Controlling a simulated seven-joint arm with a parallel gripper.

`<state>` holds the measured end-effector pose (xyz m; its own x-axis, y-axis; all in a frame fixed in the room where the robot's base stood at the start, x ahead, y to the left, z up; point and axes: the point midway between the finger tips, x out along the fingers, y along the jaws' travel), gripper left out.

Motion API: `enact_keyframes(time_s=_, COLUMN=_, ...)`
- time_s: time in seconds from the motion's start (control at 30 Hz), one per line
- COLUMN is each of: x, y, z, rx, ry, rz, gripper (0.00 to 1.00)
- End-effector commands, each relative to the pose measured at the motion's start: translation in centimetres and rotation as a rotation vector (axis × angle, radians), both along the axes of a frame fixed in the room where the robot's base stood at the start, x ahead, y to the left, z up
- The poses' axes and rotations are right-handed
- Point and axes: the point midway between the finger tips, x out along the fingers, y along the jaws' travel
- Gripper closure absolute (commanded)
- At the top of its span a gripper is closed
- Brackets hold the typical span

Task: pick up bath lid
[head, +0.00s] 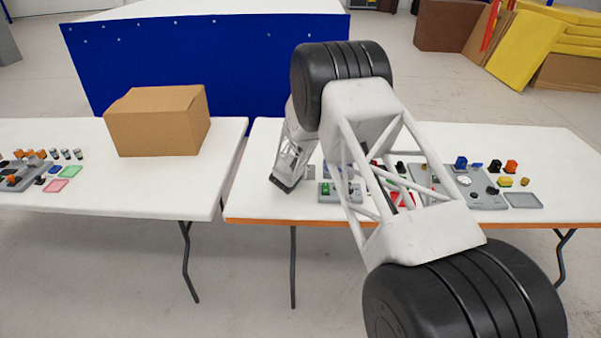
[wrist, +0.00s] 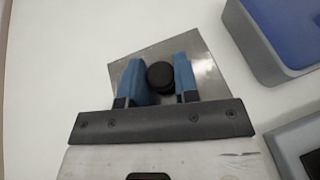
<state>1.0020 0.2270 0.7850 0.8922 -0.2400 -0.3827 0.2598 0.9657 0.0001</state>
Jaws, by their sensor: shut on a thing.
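The bath lid (wrist: 210,75) is a thin grey metallic plate with a round black knob (wrist: 160,76). In the wrist view, the blue fingers of my gripper (wrist: 159,80) are on either side of the knob, shut on it. The plate extends beyond the fingers, and its near part is hidden behind the gripper. I cannot tell whether the lid rests on the table or hangs just above it. In the head view, the end of my arm is low over the left part of the right table, and the lid is not clearly visible there.
A grey container with a blue top (wrist: 280,35) stands close to the lid's right in the wrist view. Several small parts and grey trays (head: 522,201) lie on the right table (head: 255,200), partly hidden by my arm. A cardboard box (head: 155,128) stands on the left table.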

Motion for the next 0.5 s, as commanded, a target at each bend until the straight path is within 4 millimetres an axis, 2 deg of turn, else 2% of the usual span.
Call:
enact_keyframes(time_s=0.33, x=0.0, y=0.0, z=0.2, rx=0.0, ry=-0.001, rz=0.0, gripper=1.0)
enact_keyframes(time_s=0.5, x=0.0, y=0.0, z=1.3, rx=0.0, ry=-0.002, rz=0.0, gripper=1.0)
